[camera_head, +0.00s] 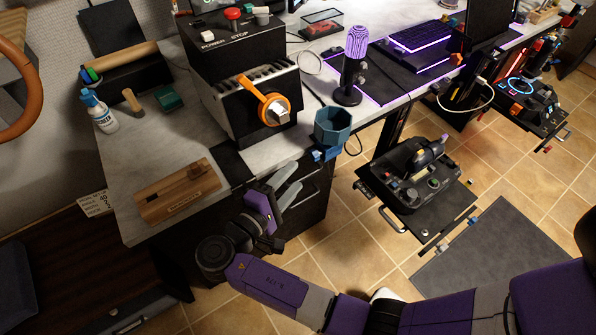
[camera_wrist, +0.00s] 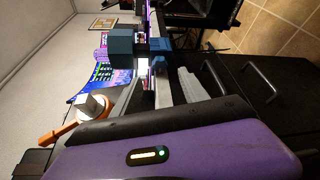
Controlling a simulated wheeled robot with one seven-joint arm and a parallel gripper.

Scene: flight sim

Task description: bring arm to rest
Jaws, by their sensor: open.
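My purple arm (camera_head: 440,312) reaches in from the lower right and bends up at the desk's front edge. My gripper (camera_head: 294,179) is open, its two grey fingers apart with nothing seen held between them. It is in front of the dark drawer unit (camera_head: 305,215), with its fingers pointing up and to the right. In the wrist view my gripper (camera_wrist: 160,84) also shows its fingers spread. The blue cup holder (camera_head: 332,128) at the desk edge lies beyond the fingertips and appears apart from them; it also shows in the wrist view (camera_wrist: 118,43).
The black control box with an orange lever (camera_head: 262,100) stands on the desk (camera_head: 150,215) behind my gripper. A wooden block (camera_head: 178,193) and a spray bottle (camera_head: 98,112) are on the left. A joystick panel (camera_head: 418,185) stands at right. Tiled floor (camera_head: 340,235) is open between.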

